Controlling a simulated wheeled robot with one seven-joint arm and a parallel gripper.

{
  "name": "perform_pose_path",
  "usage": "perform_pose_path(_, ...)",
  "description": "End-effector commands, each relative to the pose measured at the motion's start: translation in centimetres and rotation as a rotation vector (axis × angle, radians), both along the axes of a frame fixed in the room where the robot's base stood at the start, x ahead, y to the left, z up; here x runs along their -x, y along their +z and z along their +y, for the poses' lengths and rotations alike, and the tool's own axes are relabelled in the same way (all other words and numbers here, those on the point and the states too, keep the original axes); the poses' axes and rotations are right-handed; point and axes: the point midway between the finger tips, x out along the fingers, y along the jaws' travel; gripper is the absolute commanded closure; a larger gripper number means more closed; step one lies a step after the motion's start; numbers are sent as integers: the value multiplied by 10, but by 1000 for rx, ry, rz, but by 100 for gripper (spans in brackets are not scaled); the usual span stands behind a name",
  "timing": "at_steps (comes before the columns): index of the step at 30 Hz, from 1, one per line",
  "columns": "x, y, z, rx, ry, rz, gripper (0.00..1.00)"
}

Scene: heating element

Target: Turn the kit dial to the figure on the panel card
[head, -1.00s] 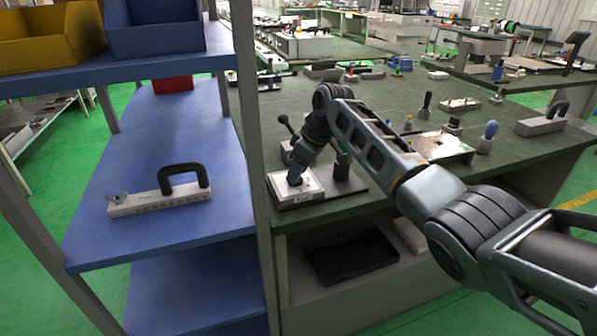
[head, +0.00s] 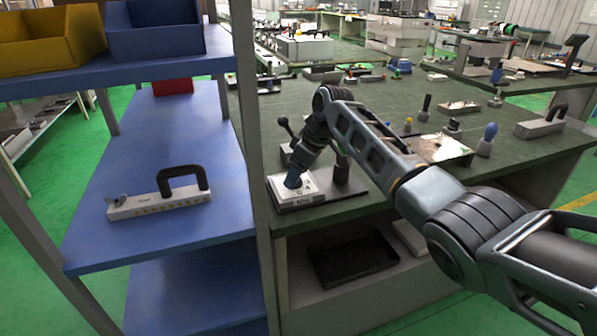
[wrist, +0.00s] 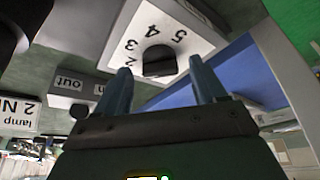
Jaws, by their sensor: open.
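The kit dial is a black knob (wrist: 159,62) on a white plate (wrist: 188,30) in the wrist view. The figures 2, 3, 4 and 5 show around it, upside down or tilted. My gripper (wrist: 160,66) is open, with one blue finger to each side of the dial in the picture. I cannot tell whether the fingers touch it. In the head view my gripper (head: 292,180) is low over the white kit box (head: 312,196) and hides the dial. A white card (wrist: 20,113) at the wrist view's left edge reads "lamp" and "2 N", partly cut off.
A plate marked "out" (wrist: 72,84) is beside the dial plate. A black-knobbed lever (head: 284,122) and a dark post (head: 342,165) stand close to my gripper on the green bench (head: 390,190). A grey shelf upright (head: 250,120) is just left. A handled block (head: 165,200) lies on the blue shelf.

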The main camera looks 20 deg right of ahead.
Motion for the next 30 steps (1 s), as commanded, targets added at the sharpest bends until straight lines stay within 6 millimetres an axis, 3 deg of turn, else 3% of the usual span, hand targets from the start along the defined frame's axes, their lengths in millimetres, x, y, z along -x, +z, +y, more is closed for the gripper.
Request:
perform_pose_path(5, 2, 11, -3, -1, 0, -3, 30)
perform_pose_path(18, 20, 67, -20, 0, 1, -1, 30)
perform_pose_path(30, 21, 72, -21, 0, 0, 0, 30)
